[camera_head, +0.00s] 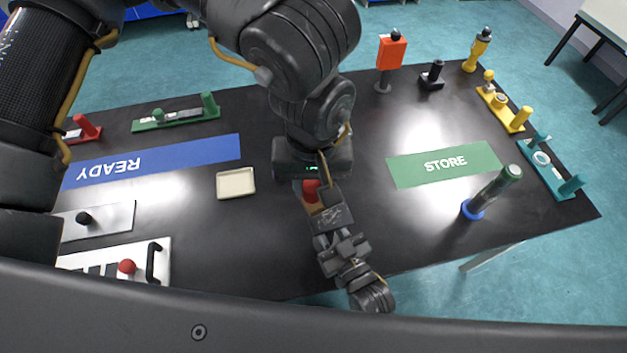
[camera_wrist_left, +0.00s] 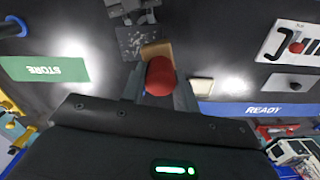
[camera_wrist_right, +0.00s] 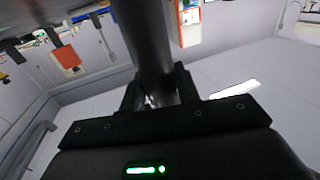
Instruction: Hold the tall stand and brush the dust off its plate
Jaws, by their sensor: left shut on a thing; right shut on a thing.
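The tall stand's dark square plate (camera_head: 333,217) carries pale dust specks. It also shows in the left wrist view (camera_wrist_left: 133,40). My left gripper (camera_head: 311,182) is shut on a brush with a red knob (camera_wrist_left: 160,76) and a tan body (camera_wrist_left: 156,49). The brush is at the plate's near edge in the left wrist view; whether it touches is unclear. My right gripper (camera_head: 332,243) is below the plate, partly hidden. In the right wrist view it is shut on the stand's dark round post (camera_wrist_right: 147,45). The stand's foot is hidden.
A cream tray (camera_head: 236,183) lies left of my left gripper. The blue READY strip (camera_head: 150,161) is left and the green STORE strip (camera_head: 444,164) right. A dark cylinder on a blue base (camera_head: 492,192) stands at right. An orange-topped stand (camera_head: 390,52) is at the back.

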